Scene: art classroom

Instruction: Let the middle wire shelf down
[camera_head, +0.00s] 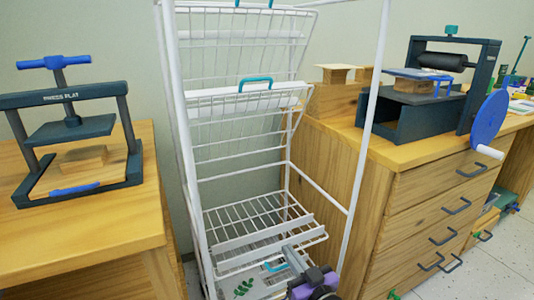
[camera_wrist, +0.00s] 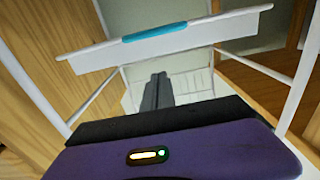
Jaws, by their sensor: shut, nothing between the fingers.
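A white wire rack (camera_head: 190,150) stands between two wooden cabinets. Its middle wire shelf (camera_head: 240,125) is tilted up steeply, with a teal handle (camera_head: 255,82) on its white front bar. Another shelf (camera_head: 245,45) above is also tilted up. A lower wire shelf (camera_head: 250,215) lies about level. My gripper (camera_head: 290,251) is low at the front of the rack, below and apart from the middle shelf's handle. In the wrist view its dark fingers (camera_wrist: 155,92) are together and empty. A white bar with a teal handle (camera_wrist: 155,32) shows beyond them; which shelf it belongs to I cannot tell.
A press (camera_head: 72,125) stands on the left wooden cabinet (camera_head: 85,225). A roller press (camera_head: 425,95) with a blue wheel stands on the right cabinet (camera_head: 400,190). Rack posts (camera_head: 365,120) flank the opening. A leaf-print sheet (camera_head: 243,288) lies low in the rack.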

